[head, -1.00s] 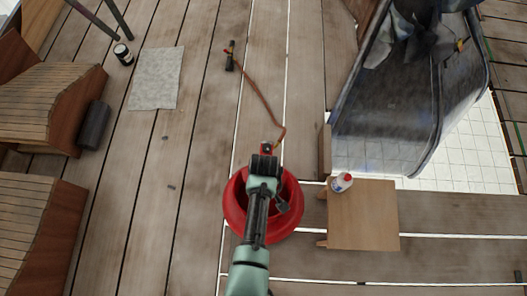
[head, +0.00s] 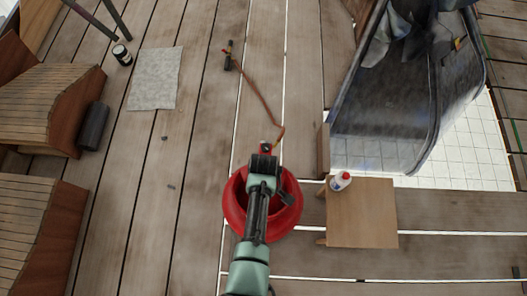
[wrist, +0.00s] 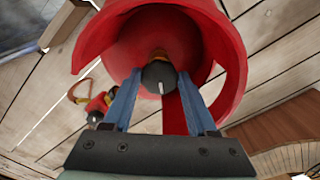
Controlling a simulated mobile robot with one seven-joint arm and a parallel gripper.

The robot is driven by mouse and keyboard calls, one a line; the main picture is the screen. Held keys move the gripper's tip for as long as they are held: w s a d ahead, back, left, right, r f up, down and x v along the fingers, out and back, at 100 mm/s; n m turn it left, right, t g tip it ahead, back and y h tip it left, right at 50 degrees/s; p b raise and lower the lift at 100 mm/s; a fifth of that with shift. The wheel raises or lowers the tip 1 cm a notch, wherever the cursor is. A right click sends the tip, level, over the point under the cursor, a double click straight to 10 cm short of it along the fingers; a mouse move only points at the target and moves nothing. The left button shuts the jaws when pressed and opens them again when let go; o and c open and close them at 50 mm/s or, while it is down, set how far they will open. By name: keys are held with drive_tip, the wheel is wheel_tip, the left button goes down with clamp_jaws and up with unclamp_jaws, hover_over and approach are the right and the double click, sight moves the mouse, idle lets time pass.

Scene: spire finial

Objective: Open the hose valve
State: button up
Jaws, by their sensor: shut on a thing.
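A dark round knob (wrist: 158,75) with a white mark sits on a brass fitting (wrist: 158,54) inside a red, open, round housing (wrist: 225,55). I take this knob to be the hose valve's handle. My gripper (wrist: 160,84) has its two blue fingers shut on the knob, one on each side. In the head view the red housing (head: 233,208) stands on the deck, and my arm covers its middle, hiding the knob and fingertips. A red and black fitting (head: 266,148) on the orange-brown hose (head: 262,98) shows at the housing's far side.
The hose runs to a black nozzle (head: 229,56) farther off on the planks. A small wooden table (head: 365,220) with a white, red-capped bottle (head: 341,181) stands close on the right. A grey mat (head: 155,78) lies at the upper left.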

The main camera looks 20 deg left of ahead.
drive_tip(key=o, duration=1.4)
drive_tip(key=shift+c, duration=0.2)
drive_tip(key=shift+r, duration=0.15)
wheel_tip(320, 180, up, 13)
drive_tip(key=p, duration=0.3)
drive_tip(key=shift+p, duration=0.4)
